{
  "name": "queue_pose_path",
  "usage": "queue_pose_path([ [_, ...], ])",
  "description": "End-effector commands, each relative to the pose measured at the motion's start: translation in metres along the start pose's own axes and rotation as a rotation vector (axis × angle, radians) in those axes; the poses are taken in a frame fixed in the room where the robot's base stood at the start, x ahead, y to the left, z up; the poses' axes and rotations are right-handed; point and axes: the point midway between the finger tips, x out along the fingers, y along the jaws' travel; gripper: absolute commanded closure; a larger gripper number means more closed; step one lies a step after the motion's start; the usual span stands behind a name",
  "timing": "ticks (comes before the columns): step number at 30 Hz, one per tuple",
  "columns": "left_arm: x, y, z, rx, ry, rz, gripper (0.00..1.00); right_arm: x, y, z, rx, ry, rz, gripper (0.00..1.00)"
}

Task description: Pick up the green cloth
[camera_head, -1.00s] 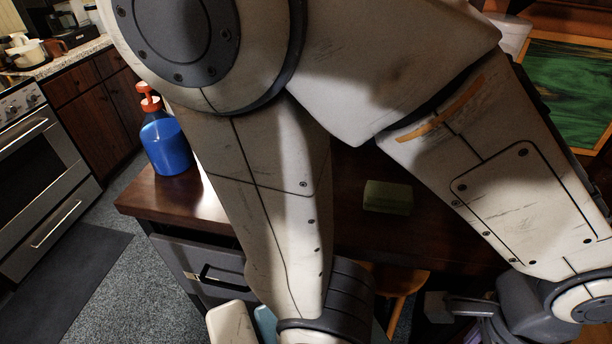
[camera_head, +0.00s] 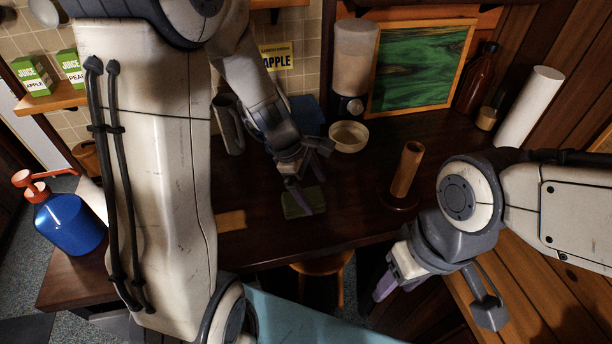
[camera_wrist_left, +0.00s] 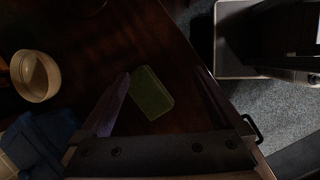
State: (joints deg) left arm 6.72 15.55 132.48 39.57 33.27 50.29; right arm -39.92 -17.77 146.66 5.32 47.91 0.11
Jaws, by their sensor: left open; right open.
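The green cloth (camera_head: 303,203) is a small folded block lying flat on the dark wooden table (camera_head: 350,220). It also shows in the left wrist view (camera_wrist_left: 150,93). My left gripper (camera_head: 312,175) is open and empty over the table. One finger overlaps the cloth in the head view. In the left wrist view the cloth appears between the fingers, closer to the left one; I cannot tell the height gap. My right gripper (camera_head: 390,282) is open and empty at the lower right, apart from the cloth.
A wooden holder (camera_head: 405,175) stands right of the cloth. Behind are a cream bowl (camera_head: 348,136), a blue folded item (camera_head: 305,115), a grey mug (camera_head: 228,125) and a blender (camera_head: 353,65). A blue bottle (camera_head: 70,225) stands at the left table end.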

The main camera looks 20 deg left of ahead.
Motion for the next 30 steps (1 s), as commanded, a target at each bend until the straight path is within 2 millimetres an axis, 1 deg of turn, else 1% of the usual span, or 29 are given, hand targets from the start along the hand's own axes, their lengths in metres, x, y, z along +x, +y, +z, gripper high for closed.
queue_pose_path([
  [1,-0.012,0.011,-0.019,-0.166,-0.001,0.023,0.0,-0.017,-0.001,-0.001,0.0,0.0,0.0,0.5],
  [3,-0.016,0.021,-0.041,-0.346,-0.004,0.053,0.0,-0.024,-0.002,-0.001,0.0,0.0,0.0,0.5],
  [6,-0.017,0.028,-0.062,-0.505,-0.007,0.082,0.0,-0.028,-0.002,-0.001,0.001,0.0,0.0,0.5],
  [8,-0.012,0.029,-0.068,-0.552,-0.01,0.088,0.0,-0.027,-0.002,-0.001,0.001,0.0,0.0,0.5],
  [10,-0.002,0.03,-0.071,-0.573,-0.011,0.091,0.0,-0.024,-0.002,-0.001,0.001,-0.001,0.0,0.5],
  [15,0.025,0.033,-0.072,-0.569,-0.01,0.091,0.0,-0.016,-0.001,-0.001,0.0,-0.001,0.0,0.5],
  [22,0.043,0.033,-0.072,-0.566,-0.009,0.092,0.0,-0.013,-0.001,-0.001,0.0,-0.001,0.0,0.5],
  [30,0.082,0.033,-0.075,-0.565,-0.01,0.091,0.0,-0.003,0.0,0.0,-0.001,-0.001,0.0,0.5],
])
